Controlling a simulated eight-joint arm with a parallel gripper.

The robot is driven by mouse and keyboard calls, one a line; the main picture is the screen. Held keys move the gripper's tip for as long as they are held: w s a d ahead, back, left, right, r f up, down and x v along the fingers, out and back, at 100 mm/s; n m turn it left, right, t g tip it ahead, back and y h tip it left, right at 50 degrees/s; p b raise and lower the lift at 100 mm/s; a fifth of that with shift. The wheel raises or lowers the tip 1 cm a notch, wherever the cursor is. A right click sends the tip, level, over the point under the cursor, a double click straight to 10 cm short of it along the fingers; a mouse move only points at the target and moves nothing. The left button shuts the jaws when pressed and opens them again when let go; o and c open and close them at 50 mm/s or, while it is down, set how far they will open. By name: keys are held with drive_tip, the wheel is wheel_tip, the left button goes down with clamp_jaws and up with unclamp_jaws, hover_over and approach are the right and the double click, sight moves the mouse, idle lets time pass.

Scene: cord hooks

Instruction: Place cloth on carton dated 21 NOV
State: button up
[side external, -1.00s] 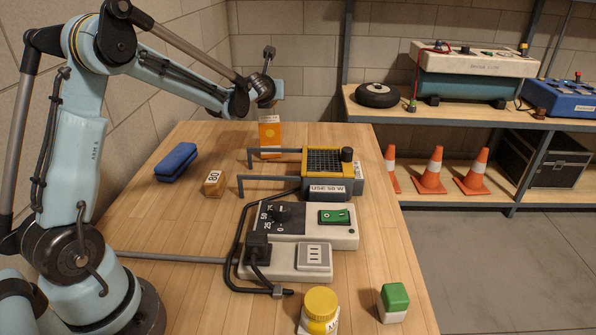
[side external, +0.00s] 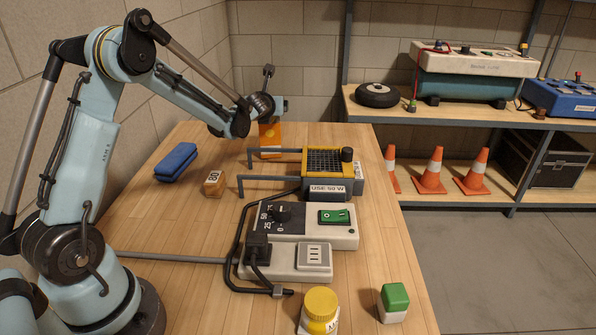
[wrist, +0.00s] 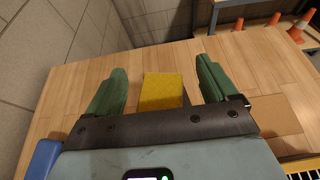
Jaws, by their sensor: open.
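A blue folded bundle (side external: 176,162), which looks like the cloth, lies on the left of the table; a blue edge also shows at the lower left of the wrist view (wrist: 43,160). An orange carton (side external: 269,141) stands upright at the table's far end; no date is readable on it. My gripper (wrist: 161,76) is open and empty, its green fingers apart. In the wrist view the carton's yellow top (wrist: 163,91) lies between the fingers. In the side view my wrist is at the carton's upper part and hides it. Whether the fingers touch it I cannot tell.
A brown block marked 80 (side external: 214,183) sits right of the bundle. Two grey hooks reach left from a yellow-framed grille unit (side external: 325,163). A control box (side external: 318,222), yellow-lidded jar (side external: 320,308) and green-topped block (side external: 394,302) stand nearer.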

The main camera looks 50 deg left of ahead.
drive_tip(key=s+d+r+n+h, duration=0.2)
drive_tip(key=s+d+r+n, duration=0.35)
drive_tip(key=s+d, duration=0.6)
drive_tip(key=s+d+f+n+g+h, duration=0.2)
drive_tip(key=s+d+n+h, duration=0.5)
drive_tip(key=s+d+n, duration=0.6)
drive_tip(key=d+f+n, duration=0.1)
drive_tip(key=d+n, duration=0.2)
drive_tip(key=n, duration=0.5)
drive_tip(key=shift+s+f+g, duration=0.3)
drive_tip(key=shift+s+f, duration=0.1)
